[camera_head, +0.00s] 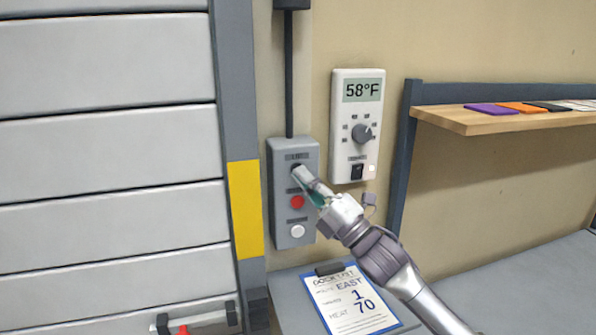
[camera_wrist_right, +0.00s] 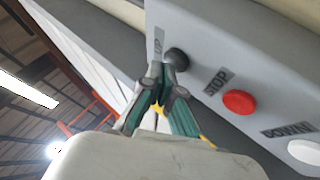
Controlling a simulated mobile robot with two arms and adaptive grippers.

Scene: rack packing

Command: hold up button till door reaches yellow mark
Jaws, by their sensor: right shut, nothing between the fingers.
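The grey control box (camera_head: 279,215) hangs on the wall with a black UP button, a red STOP button (camera_head: 297,202) and a white DOWN button (camera_head: 297,231). My right gripper (camera_head: 301,175) is shut and empty, its tips at the UP button. In the right wrist view the shut fingertips (camera_wrist_right: 163,72) are right beside or touching the black UP button (camera_wrist_right: 177,59); I cannot tell if it is pressed in. The grey panelled door (camera_head: 110,145) fills the left. The yellow mark (camera_head: 245,210) is on the door frame. The door's bottom edge is not clearly visible. My left gripper is out of view.
A thermostat (camera_head: 376,101) reading 58°F is right of the control box. A clipboard (camera_head: 350,297) reading EAST, 1, 70 lies on the grey surface below. A wooden shelf (camera_head: 470,122) with coloured flat items is at right. A handle (camera_head: 205,319) shows low on the door.

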